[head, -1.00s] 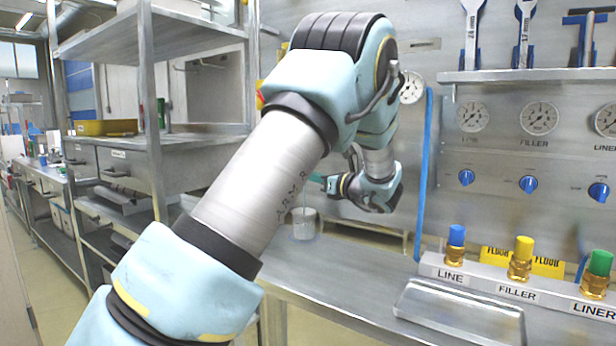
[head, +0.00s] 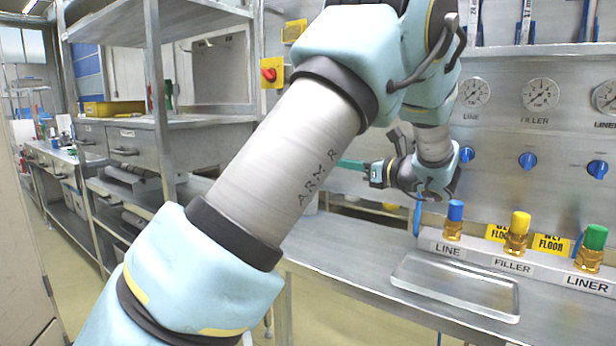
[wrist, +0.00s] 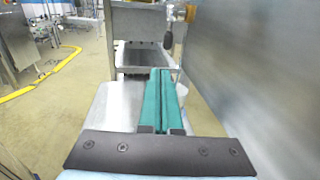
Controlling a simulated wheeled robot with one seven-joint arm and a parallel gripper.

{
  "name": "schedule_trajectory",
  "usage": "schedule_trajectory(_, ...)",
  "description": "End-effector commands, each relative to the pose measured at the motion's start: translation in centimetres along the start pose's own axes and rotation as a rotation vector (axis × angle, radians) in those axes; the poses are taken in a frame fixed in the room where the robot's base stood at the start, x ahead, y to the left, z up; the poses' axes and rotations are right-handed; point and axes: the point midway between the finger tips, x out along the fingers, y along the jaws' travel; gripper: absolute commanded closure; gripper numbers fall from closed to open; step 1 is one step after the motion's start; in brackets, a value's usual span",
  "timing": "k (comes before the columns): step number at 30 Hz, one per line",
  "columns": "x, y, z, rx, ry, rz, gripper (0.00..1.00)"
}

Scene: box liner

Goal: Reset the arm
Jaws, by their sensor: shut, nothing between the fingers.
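My arm crosses the middle of the head view, its far end bent down over the steel bench (head: 340,262). My gripper (head: 343,164) points left there, its teal fingers partly hidden behind my forearm. In the wrist view the two teal fingers of my gripper (wrist: 161,75) lie side by side, closed, with nothing between them. The gripper is above the bench and apart from the things on it.
Capped brass fittings labelled LINE (head: 454,222), FILLER (head: 517,235) and LINER (head: 591,247) stand behind a shallow steel tray (head: 456,288). Gauges and blue knobs line the wall panel (head: 500,130). Steel shelving (head: 158,100) stands at left. A yellow floor strip (wrist: 40,80) shows in the wrist view.

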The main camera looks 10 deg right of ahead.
Motion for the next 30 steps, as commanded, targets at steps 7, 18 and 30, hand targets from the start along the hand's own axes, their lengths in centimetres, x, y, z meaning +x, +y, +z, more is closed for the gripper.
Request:
schedule_trajectory(7,7.8,11.6,-5.6,-0.219,0.376,0.301,1.00)
schedule_trajectory(18,5.3,30.1,-13.3,-1.120,0.846,1.115,1.00)
schedule_trajectory(30,2.1,35.3,-13.3,-1.935,0.709,1.666,1.00)
